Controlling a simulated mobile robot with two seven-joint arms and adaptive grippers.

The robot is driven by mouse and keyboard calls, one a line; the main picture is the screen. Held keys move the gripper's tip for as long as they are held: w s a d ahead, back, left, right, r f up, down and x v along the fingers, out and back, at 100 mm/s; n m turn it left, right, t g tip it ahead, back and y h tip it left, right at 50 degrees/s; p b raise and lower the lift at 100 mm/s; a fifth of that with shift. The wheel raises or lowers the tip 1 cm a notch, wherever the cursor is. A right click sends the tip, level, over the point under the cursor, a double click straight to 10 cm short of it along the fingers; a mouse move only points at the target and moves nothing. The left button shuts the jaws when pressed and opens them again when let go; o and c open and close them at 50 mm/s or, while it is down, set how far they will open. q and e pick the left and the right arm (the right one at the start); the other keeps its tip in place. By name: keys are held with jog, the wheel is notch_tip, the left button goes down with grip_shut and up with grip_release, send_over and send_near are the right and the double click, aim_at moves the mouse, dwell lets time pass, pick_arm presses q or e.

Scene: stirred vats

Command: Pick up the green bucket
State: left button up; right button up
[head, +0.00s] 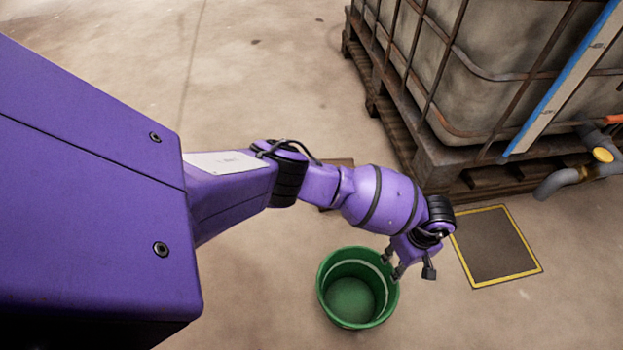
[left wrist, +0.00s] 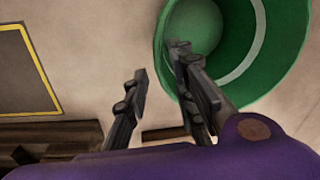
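The green bucket (head: 350,298) stands upright and open on the floor below my left arm, and looks empty. My left gripper (head: 412,272) is at the bucket's right rim, pointing down with its fingers apart and nothing held. In the left wrist view, the bucket (left wrist: 284,45) fills the upper right. There one finger of the gripper (left wrist: 160,60) overlaps the bucket's opening and the other is outside it, so the rim appears between them. I cannot tell whether either finger touches the rim. My right gripper is not in view.
A caged tank (head: 480,75) stands on a wooden pallet (head: 455,165) at the upper right, with a pipe (head: 560,182) at its side. A yellow-edged dark floor square (head: 495,247) lies right of the bucket. The floor left of and below the bucket is clear.

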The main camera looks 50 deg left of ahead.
aim_at(390, 271)
pick_arm(q)
jog(key=f, duration=0.1)
jog(key=f+b, duration=0.1)
jog(key=f, duration=0.1)
jog(key=s+f+b, duration=0.1)
jog(key=shift+a+f, duration=0.3)
jog(key=shift+a, duration=0.05)
jog(key=shift+f, duration=0.4)
jog(key=shift+c, duration=0.2)
jog(key=shift+w, duration=0.1)
grip_shut()
jog(key=shift+r, duration=0.15)
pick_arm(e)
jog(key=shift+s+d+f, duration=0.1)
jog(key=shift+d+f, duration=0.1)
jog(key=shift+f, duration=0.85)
